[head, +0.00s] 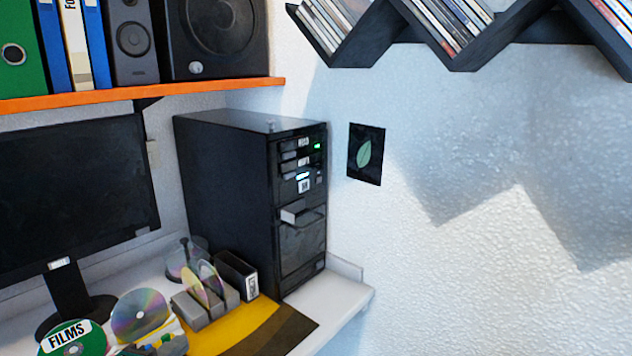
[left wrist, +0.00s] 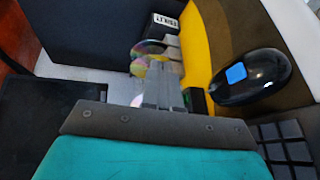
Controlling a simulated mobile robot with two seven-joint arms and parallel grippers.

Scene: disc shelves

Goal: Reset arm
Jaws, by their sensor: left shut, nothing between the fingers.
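My left gripper (left wrist: 160,95) shows in the left wrist view, its two grey fingers together with nothing between them. They point toward the disc rack (left wrist: 172,70) on the desk, with discs (left wrist: 150,50) just beyond the tips. I cannot tell whether the fingers touch anything. In the head view I cannot make out the left gripper clearly. My right gripper is in neither view.
A black disc tower (head: 225,190) stands on the desk, a tray partly out. The disc rack (head: 205,305), a FILMS disc (head: 75,340) and a monitor (head: 75,190) are nearby. A mouse (left wrist: 250,78) and keyboard (left wrist: 287,145) lie right of the gripper. Zigzag shelves (head: 475,50) hang above.

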